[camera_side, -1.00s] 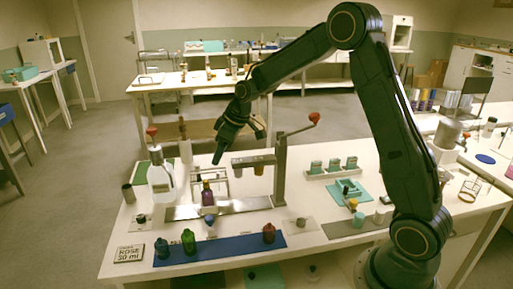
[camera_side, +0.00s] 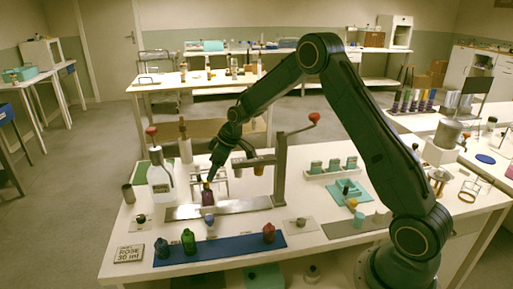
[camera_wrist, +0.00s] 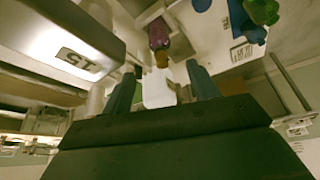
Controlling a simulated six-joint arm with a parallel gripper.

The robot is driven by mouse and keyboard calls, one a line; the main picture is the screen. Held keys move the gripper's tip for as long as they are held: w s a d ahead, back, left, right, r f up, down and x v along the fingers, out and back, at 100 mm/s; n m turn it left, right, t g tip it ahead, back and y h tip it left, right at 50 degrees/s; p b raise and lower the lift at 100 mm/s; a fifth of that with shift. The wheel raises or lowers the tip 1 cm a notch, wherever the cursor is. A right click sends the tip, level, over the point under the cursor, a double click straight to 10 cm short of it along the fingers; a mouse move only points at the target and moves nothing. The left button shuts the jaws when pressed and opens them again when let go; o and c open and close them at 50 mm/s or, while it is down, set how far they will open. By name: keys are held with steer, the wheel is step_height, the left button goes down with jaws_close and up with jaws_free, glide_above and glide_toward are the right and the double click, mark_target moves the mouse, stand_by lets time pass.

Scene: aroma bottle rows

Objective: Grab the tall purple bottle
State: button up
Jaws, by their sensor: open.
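The tall purple bottle (camera_side: 207,198) stands upright on the metal strip of the press stand in the side view, its upper part close below my gripper. In the wrist view the purple bottle (camera_wrist: 158,36) shows at top centre with an amber-brown neck or cap toward me. My gripper (camera_side: 212,174) points steeply down at the bottle's top in the side view. In the wrist view my gripper (camera_wrist: 162,80) is open, its two fingers apart with the bottle's top beyond the gap between them. I cannot tell whether a finger touches the bottle.
The press column (camera_side: 279,172) with its red-knobbed lever rises just right of my gripper. A large white bottle (camera_side: 160,180) stands to the left. A blue mat (camera_side: 215,250) in front holds several bottles, including a green one (camera_side: 189,241). A label card (camera_side: 129,253) lies front left.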

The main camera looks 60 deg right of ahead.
mark_target(206, 187)
steer(key=shift+x, duration=2.3)
steer(key=shift+x, duration=2.55)
steer(key=shift+a, duration=0.1)
jaws_close()
